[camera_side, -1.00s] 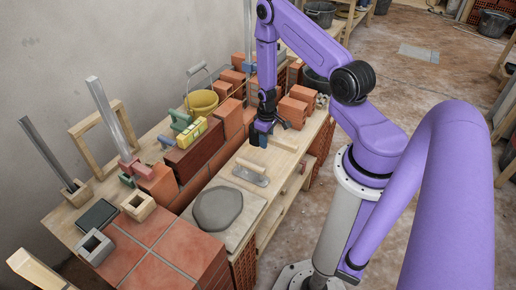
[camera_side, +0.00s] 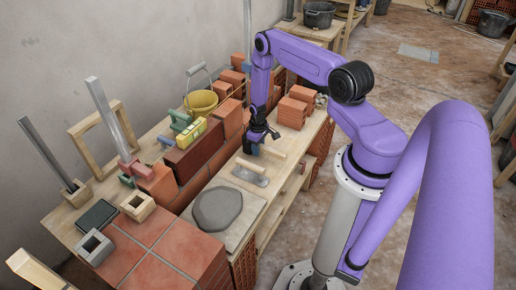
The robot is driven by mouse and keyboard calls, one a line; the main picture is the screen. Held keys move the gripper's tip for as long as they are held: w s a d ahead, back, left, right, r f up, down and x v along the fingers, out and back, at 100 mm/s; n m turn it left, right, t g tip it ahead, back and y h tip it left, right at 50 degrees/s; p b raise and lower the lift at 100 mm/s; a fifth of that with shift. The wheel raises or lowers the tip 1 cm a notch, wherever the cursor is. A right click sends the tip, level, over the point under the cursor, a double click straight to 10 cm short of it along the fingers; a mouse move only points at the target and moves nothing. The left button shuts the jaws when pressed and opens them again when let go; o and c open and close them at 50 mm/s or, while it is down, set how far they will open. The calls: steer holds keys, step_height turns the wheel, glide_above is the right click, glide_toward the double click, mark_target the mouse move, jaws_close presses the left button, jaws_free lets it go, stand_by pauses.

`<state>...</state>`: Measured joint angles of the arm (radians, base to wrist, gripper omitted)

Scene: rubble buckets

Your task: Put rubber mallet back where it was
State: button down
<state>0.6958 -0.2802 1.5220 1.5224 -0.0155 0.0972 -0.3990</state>
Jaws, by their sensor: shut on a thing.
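My gripper (camera_side: 256,142) is over the wooden bench, pointing down, and is shut on the rubber mallet. The mallet's dark bluish head (camera_side: 251,148) is small and partly hidden by the fingers. Its pale wooden handle (camera_side: 275,155) sticks out to the right. The mallet is just behind a grey trowel (camera_side: 250,174) with a wooden handle. I cannot tell whether it touches the bench.
A grey round slab of mortar (camera_side: 217,208) lies on a board in front of the trowel. Brick stacks (camera_side: 192,152) stand to the left, and more bricks (camera_side: 294,110) stand behind right. A yellow bucket (camera_side: 201,102) is at the back left.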

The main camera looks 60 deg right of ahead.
steer(key=shift+f, duration=0.25)
steer(key=c, duration=0.8)
jaws_free()
steer(key=shift+r, duration=0.1)
